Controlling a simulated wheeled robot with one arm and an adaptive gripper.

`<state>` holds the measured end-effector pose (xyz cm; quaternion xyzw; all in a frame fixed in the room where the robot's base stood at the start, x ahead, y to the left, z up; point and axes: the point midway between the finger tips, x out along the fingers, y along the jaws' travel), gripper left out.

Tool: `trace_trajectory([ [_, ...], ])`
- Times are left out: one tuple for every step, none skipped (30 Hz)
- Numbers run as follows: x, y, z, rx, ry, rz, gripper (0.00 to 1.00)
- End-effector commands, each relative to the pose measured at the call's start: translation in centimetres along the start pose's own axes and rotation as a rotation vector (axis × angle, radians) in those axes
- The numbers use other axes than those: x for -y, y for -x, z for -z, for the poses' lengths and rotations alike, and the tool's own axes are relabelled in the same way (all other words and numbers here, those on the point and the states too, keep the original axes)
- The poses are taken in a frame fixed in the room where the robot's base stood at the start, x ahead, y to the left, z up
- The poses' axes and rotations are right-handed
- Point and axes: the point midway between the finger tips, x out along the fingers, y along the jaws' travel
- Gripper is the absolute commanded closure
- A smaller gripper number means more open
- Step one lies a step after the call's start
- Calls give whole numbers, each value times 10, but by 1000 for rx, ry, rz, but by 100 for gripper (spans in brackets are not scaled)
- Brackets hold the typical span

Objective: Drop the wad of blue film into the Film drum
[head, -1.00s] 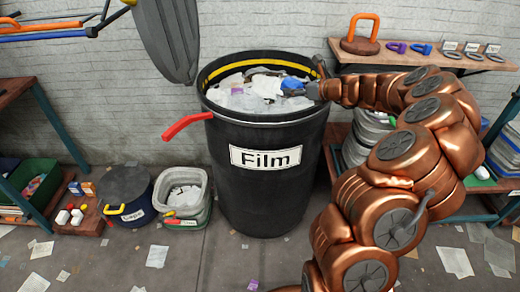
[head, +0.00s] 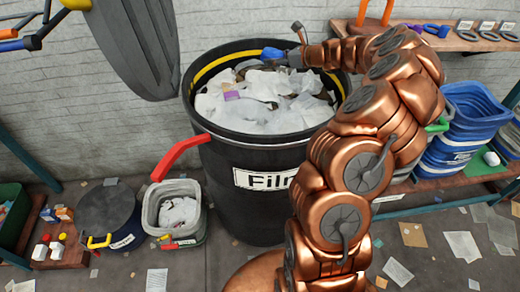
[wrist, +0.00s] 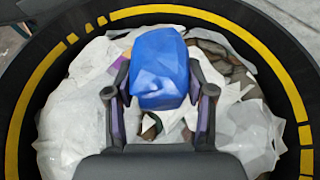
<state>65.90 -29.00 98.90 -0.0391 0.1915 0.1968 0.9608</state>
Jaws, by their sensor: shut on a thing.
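The black Film drum (head: 225,165) stands open in the head view, its label partly covered by my arm. It is filled with whitish crumpled film (head: 250,105). My gripper (wrist: 160,85) is shut on the wad of blue film (wrist: 160,55) in the wrist view, with a finger on each side of it. The wad lies over the drum's opening, inside the yellow-striped rim (wrist: 30,85). In the head view the wad (head: 272,53) shows as a small blue patch near the far rim, beside my gripper (head: 285,58). I cannot tell whether it touches the film below.
The drum's raised grey lid (head: 135,45) hangs at the upper left, and a red lever (head: 178,155) sticks out from the drum's left side. A white bucket (head: 175,210) and a lidded dark bin (head: 112,215) stand left of the drum. Blue crates (head: 460,130) and a shelf (head: 450,38) are at right.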

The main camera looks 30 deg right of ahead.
Motion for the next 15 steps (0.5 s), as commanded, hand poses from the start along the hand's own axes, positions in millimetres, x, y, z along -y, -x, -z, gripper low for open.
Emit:
trace_trajectory([
  [-1,-1,1,0,0,-1,60],
  [-1,-2,2,0,1,-2,60],
  [-2,-3,3,0,1,-3,60],
  [-2,-4,4,0,1,-3,60],
  [-2,-5,5,0,1,-4,60],
  [-2,-6,8,0,2,-4,60],
  [-2,-7,10,0,2,-4,60],
  [-2,-8,12,0,2,-4,60],
  [-2,-9,15,0,2,-4,60],
  [-2,-10,18,0,2,-4,60],
  [-2,-11,21,0,1,-4,60],
  [-2,-12,24,0,1,-3,60],
  [-2,-13,27,0,1,-3,60],
  [-2,-14,30,0,1,-3,60],
  [-1,-16,34,0,1,-2,60],
])
